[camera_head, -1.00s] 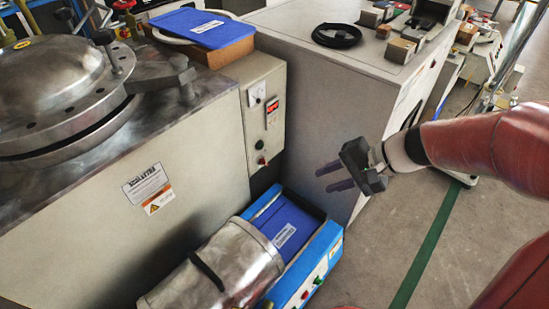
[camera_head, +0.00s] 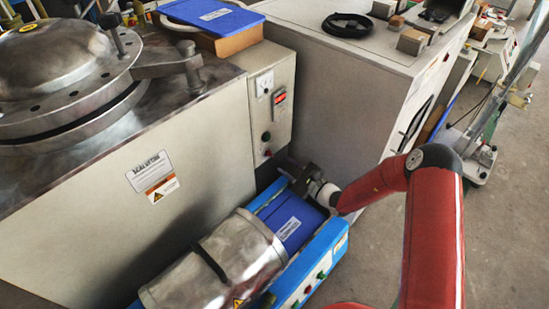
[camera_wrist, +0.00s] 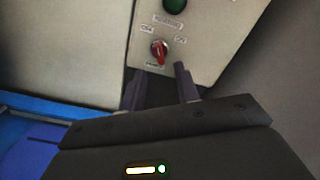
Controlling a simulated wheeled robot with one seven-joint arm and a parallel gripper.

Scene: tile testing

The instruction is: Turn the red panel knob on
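The red knob (camera_wrist: 159,50) sits low on a light grey control panel (camera_wrist: 205,45), with small labels to its upper left, right and below. In the head view the knob (camera_head: 267,153) is a small red spot near the panel's bottom. My gripper (camera_wrist: 160,73) is open, its two dark fingers apart and empty. In the wrist view the fingertips lie just below the knob, one to each side; I see no contact. In the head view my gripper (camera_head: 290,170) is just right of the panel's lower corner, its fingers partly hard to make out.
The blue-framed machine (camera_head: 320,262) with a metal drum (camera_head: 225,262) stands below my gripper. A large grey cabinet (camera_head: 330,100) stands close on the right. Open floor (camera_head: 500,230) lies further right.

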